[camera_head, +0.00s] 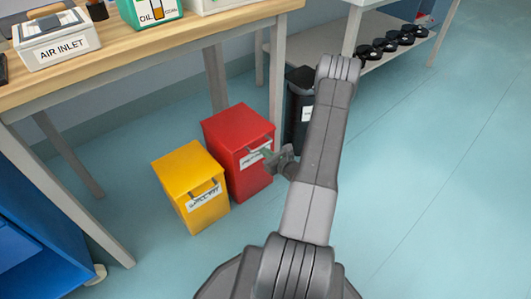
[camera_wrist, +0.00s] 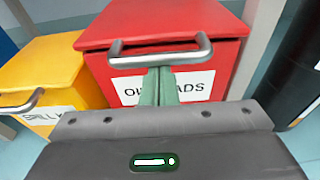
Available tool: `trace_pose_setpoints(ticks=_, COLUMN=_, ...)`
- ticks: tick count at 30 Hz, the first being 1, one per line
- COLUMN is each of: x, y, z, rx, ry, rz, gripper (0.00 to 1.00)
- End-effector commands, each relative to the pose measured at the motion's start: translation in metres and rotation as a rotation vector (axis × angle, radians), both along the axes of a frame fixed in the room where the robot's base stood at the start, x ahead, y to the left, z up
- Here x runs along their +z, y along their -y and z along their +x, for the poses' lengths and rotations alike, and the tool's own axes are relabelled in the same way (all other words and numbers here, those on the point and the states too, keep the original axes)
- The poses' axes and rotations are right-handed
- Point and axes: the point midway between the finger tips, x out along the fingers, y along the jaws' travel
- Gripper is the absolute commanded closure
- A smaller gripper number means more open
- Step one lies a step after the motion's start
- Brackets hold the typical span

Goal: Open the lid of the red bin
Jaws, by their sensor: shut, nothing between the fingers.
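The red bin (camera_head: 231,135) stands on the floor beside the yellow bin, and its flat lid (camera_head: 236,121) looks closed. In the wrist view the red bin (camera_wrist: 215,75) fills the upper middle, with its lid (camera_wrist: 160,20) down. A metal bar handle (camera_wrist: 160,55) runs across the lid's front edge, above a white label that is partly hidden. My gripper (camera_wrist: 160,75) has its green fingers shut, with their tips at or just under the middle of the handle. I cannot tell whether they touch it. In the head view my gripper (camera_head: 266,152) is at the bin's front.
The yellow bin (camera_head: 188,180) stands close on the left, with its own handle. A black bin (camera_head: 297,110) stands close on the right, partly behind my arm. The wooden table (camera_head: 150,60) overhangs behind the bins. The floor at the right (camera_head: 440,150) is clear.

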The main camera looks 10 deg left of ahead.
Motion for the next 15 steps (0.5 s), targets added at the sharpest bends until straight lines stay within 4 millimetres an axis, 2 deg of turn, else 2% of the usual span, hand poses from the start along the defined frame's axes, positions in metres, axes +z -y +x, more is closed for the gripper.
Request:
trace_pose_setpoints(ticks=1, x=0.014, y=0.000, z=0.000, rx=0.001, ry=-0.007, rz=-0.012, gripper=1.00)
trace_pose_setpoints(ticks=15, x=0.091, y=-0.008, z=0.006, rx=0.003, ry=-0.153, rz=-0.203, gripper=1.00)
